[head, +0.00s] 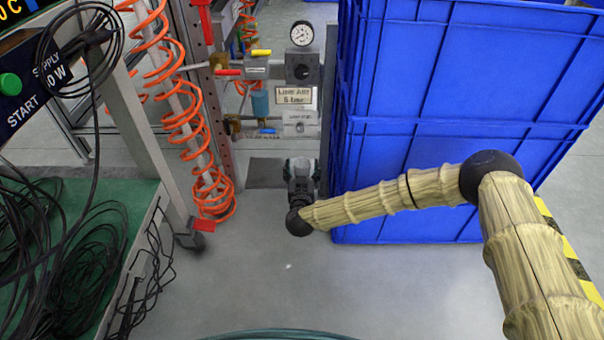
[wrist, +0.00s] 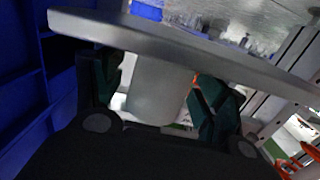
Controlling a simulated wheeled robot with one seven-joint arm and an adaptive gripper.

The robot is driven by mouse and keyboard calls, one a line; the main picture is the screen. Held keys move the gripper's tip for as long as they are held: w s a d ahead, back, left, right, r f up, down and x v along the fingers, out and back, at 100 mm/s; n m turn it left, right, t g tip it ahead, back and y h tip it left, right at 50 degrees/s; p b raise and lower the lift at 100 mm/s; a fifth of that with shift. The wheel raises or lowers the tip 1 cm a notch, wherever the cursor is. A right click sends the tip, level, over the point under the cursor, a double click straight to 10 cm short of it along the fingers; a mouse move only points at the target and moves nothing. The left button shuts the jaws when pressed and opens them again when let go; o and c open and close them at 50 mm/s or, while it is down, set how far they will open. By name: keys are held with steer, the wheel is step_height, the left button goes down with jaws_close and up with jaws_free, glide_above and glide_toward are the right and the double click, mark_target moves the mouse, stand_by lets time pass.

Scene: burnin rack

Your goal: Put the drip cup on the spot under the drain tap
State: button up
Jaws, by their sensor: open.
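The wrist view looks upside down compared with the head view. My gripper (head: 303,168) is low in front of the valve panel, beside the blue crates. It also shows in the wrist view (wrist: 158,100), with its dark green fingers open and apart. A plain grey cup-like body (wrist: 158,92), seemingly the drip cup, is between the fingers and seems to stand on a thick grey ledge (wrist: 190,58). I cannot tell whether the fingers touch it. A low valve with a blue handle (head: 267,131), possibly the drain tap, is up and left of my gripper. The spot cannot be made out.
Stacked blue crates (head: 430,120) stand close on the right. An orange coiled hose (head: 183,120) hangs on the left. A gauge (head: 302,34) and valves with red and yellow handles are above. A bench with black cables (head: 60,240) stands front left. The floor before the panel is clear.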

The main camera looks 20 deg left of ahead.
steer(key=c, duration=1.2)
steer(key=shift+r, duration=0.15)
steer(key=shift+a+r+p, duration=0.25)
steer(key=shift+r+p, duration=0.45)
steer(key=shift+p, duration=0.4)
step_height(320, 180, up, 6)
steer(key=p, duration=0.4)
steer(key=s+a+p, duration=0.1)
steer(key=a+p, duration=0.1)
steer(key=a, duration=0.4)
steer(key=s+a+p, duration=0.1)
steer(key=s+a, duration=0.1)
steer(key=a, duration=0.4)
steer(key=s+a+p, duration=0.2)
steer(key=a, duration=0.4)
steer(key=shift+s+a+f+p, duration=0.2)
steer(key=shift+a+f+p, duration=0.1)
steer(key=shift+a+p, duration=0.05)
